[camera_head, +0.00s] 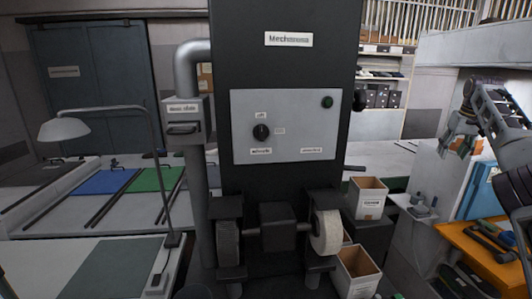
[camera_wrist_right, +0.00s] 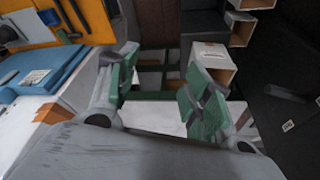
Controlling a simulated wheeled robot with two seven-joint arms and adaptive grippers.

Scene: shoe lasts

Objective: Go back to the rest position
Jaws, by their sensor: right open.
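My right gripper (camera_head: 464,146) hangs at the upper right of the head view, at the end of my right arm. In the right wrist view its two green-padded fingers (camera_wrist_right: 160,92) stand well apart, with nothing between them. It is clear of the machine and the surfaces below. My left gripper does not show in either view. No shoe last can be made out in these frames.
A tall dark machine (camera_head: 287,190) with two wheels fills the middle. Cardboard boxes (camera_head: 369,198) stand to its right. An orange bench (camera_head: 485,262) with tools and a blue cabinet (camera_head: 483,190) are at the right. A lamp (camera_head: 66,129) stands over the left tables.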

